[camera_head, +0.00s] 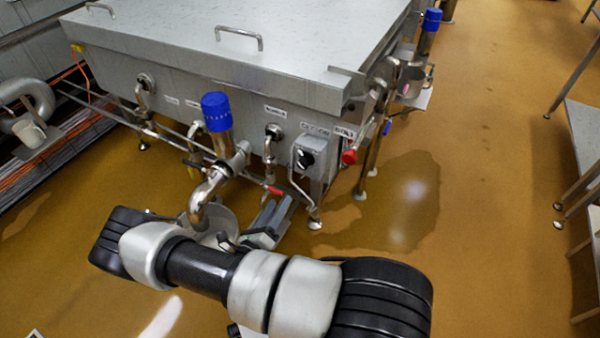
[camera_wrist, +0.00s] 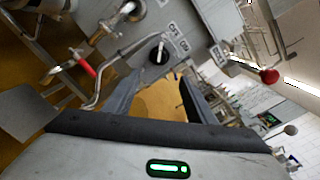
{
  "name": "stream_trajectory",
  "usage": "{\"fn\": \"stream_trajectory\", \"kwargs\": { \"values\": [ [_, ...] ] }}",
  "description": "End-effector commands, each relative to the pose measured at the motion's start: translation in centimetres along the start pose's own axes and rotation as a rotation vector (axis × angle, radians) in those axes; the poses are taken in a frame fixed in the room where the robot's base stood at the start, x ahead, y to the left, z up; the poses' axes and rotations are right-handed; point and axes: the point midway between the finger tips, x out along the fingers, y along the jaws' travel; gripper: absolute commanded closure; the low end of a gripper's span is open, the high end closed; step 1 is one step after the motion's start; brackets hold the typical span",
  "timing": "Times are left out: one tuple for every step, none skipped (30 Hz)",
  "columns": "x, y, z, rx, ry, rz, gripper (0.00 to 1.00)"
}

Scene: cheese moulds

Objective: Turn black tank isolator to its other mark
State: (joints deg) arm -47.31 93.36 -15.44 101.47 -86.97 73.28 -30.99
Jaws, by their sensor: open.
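The black tank isolator (camera_head: 305,158) is a round black knob on a grey box fixed to the front of the steel tank, near its right corner. In the wrist view the isolator (camera_wrist: 159,51) shows a pale pointer bar, with small white labels beside it, too small to read surely. My gripper (camera_wrist: 158,84) is open and empty, its two fingers apart and pointing toward the box. The knob lies beyond the fingertips, apart from them. In the head view my gripper (camera_head: 268,222) is below and left of the box, partly hidden by my arm.
A red knob (camera_head: 349,157) sticks out right of the box. A red-handled valve (camera_head: 275,190) and pipes are to its left. A blue-capped pipe (camera_head: 217,112) stands in front of the tank (camera_head: 320,95). The wet brown floor (camera_head: 480,190) to the right is open.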

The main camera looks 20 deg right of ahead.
Motion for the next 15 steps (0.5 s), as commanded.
{"fn": "stream_trajectory", "kwargs": {
  "values": [
    [0.3, 0.2, -0.2, -0.008, -0.007, 0.003, 0.49],
    [0.5, 0.2, -0.2, -0.009, -0.008, 0.004, 0.49],
    [0.9, 0.2, -0.2, -0.01, -0.009, 0.004, 0.49],
    [1.4, 0.2, -0.2, -0.009, -0.008, 0.003, 0.49],
    [1.8, 0.2, -0.2, -0.009, -0.007, 0.002, 0.49],
    [2.5, 0.2, -0.2, -0.008, -0.007, 0.001, 0.49],
    [3.1, 0.1, -0.3, -0.009, -0.006, 0.001, 0.49],
    [3.7, 0.2, -0.3, -0.008, -0.005, 0.001, 0.49],
    [4.6, 0.2, -0.3, -0.007, -0.005, 0.0, 0.49],
    [5.3, 0.1, -0.3, -0.007, -0.005, 0.0, 0.49],
    [6.0, 0.1, -0.3, -0.007, -0.004, 0.0, 0.49],
    [6.8, 0.2, -0.3, -0.007, -0.004, 0.001, 0.49],
    [7.5, 0.2, -0.3, -0.006, -0.004, 0.0, 0.49],
    [8.2, 0.2, -0.3, -0.006, -0.005, 0.0, 0.49],
    [9.1, 0.1, -0.3, -0.007, -0.004, 0.0, 0.49]
  ]
}}
